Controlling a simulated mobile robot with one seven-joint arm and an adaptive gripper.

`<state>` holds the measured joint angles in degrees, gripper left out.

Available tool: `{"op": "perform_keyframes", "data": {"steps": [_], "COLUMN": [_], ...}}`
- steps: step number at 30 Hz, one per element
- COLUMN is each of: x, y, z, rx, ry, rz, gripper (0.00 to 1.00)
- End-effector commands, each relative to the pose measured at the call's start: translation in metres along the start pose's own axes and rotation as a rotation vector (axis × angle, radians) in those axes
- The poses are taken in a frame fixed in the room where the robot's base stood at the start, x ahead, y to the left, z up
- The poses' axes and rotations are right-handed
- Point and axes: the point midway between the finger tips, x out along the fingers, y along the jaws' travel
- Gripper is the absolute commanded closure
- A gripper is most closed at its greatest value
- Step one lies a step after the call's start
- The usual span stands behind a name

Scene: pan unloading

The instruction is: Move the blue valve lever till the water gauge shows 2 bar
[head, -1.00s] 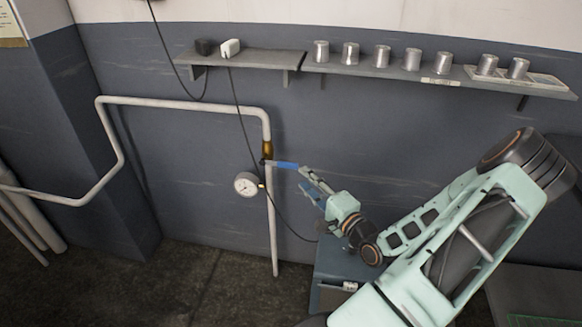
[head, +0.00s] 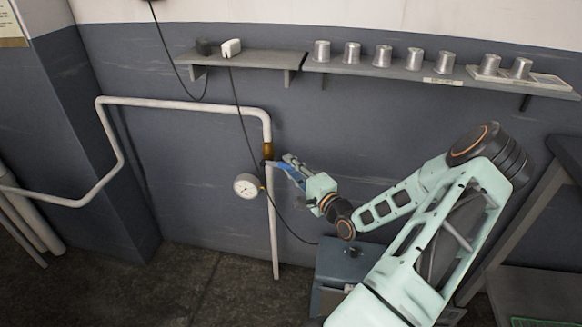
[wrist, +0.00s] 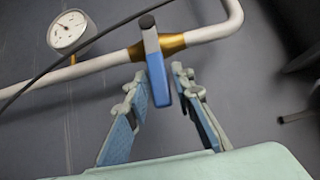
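The blue valve lever (wrist: 158,76) sticks out from a brass valve (wrist: 172,44) on the white pipe. In the wrist view its blue end lies between the two fingertips of my gripper (wrist: 159,82), with a finger on each side. The fingers are apart and do not look clamped on it. In the head view my gripper (head: 289,167) is at the lever, right of the brass valve (head: 268,151), and partly covers the lever. The round white water gauge (head: 246,186) sits left of the pipe, and also shows in the wrist view (wrist: 70,32); its reading is too small to make out.
A white pipe (head: 190,103) runs along the wall and drops beside the gauge. A dark cable (head: 243,125) hangs past the gauge. A shelf (head: 400,70) with several metal cups is above. A blue-grey box (head: 340,262) stands below my arm.

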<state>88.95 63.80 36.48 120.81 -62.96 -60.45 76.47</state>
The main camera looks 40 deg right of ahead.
Motion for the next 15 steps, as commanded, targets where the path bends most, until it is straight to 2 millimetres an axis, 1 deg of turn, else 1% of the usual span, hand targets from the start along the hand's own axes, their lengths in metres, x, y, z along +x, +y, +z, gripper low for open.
{"op": "perform_keyframes", "data": {"steps": [1,5,15], "x": [-0.0001,-0.0002,-0.0003], "y": [0.0000,0.0001,-0.0001], "z": [0.0001,0.0001,0.0001], "rx": [0.000,0.000,0.000], "ry": [0.000,0.000,0.000], "rz": [0.000,0.000,0.001], "gripper": [0.86,1.00,1.00]}}
